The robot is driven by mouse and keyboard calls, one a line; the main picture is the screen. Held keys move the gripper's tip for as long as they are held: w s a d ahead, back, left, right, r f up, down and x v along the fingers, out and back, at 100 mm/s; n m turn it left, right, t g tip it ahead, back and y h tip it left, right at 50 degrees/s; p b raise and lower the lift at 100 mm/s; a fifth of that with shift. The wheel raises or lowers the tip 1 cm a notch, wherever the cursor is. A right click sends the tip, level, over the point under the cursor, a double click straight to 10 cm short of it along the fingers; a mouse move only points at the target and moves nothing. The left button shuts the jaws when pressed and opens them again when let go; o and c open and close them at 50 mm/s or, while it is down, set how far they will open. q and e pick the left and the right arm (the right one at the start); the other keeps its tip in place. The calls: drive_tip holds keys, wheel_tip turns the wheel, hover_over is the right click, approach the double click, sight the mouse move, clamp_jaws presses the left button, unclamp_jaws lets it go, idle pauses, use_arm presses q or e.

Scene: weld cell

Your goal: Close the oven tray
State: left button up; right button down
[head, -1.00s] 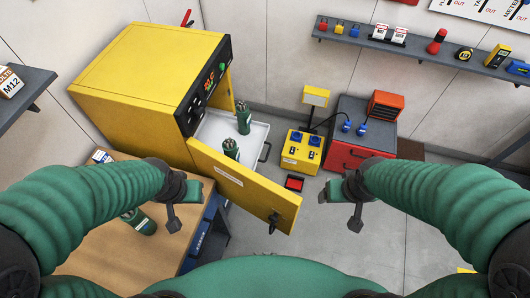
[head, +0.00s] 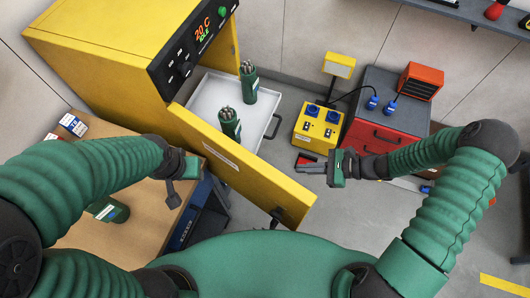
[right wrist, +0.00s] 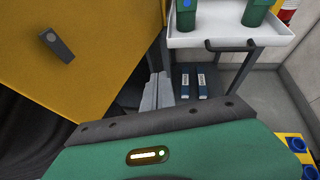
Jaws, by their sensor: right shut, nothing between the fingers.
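The yellow oven (head: 110,50) stands at the upper left with its door (head: 240,165) swung open. The white oven tray (head: 205,88) is out in front of the oven opening, with two green cylinders (head: 249,82) on it. Its dark handle (head: 272,127) faces right; in the right wrist view the handle (right wrist: 232,46) is at the upper right. My right gripper (head: 303,168) is shut and empty, right of the door and short of the tray handle. It shows in the right wrist view (right wrist: 156,92). My left gripper (head: 173,195) is over the wooden bench; its jaws are unclear.
The open door with its dark handle (right wrist: 58,45) stands between my body and the tray. A wooden bench (head: 135,225) is at the left. A yellow socket box (head: 317,128) and a red-fronted cabinet (head: 375,135) stand at the back right.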

wheel_tip(320, 180, down, 2)
drive_tip(key=w+m+t, duration=0.2)
use_arm(q)
drive_tip(key=shift+s+a+f, duration=0.5)
drive_tip(key=shift+a+f, duration=0.1)
drive_tip(key=shift+a, duration=0.15)
use_arm(e)
drive_tip(key=m, duration=0.1)
approach(257, 151)
drive_tip(key=shift+t+y, duration=0.4)
drive_tip(key=shift+y, duration=0.1)
drive_tip(key=a+f, duration=0.1)
drive_tip(key=w+a+f, duration=0.1)
drive_tip(key=a, duration=0.1)
drive_tip(key=w+a+f, duration=0.1)
drive_tip(key=a, duration=0.1)
drive_tip(key=shift+f+p, duration=0.1)
drive_tip(key=shift+p, duration=0.3)
use_arm(q)
drive_tip(key=shift+d+r, duration=0.2)
drive_tip(key=shift+r, duration=0.2)
use_arm(e)
drive_tip(key=shift+a, duration=0.45)
use_arm(q)
drive_tip(key=shift+d, duration=0.15)
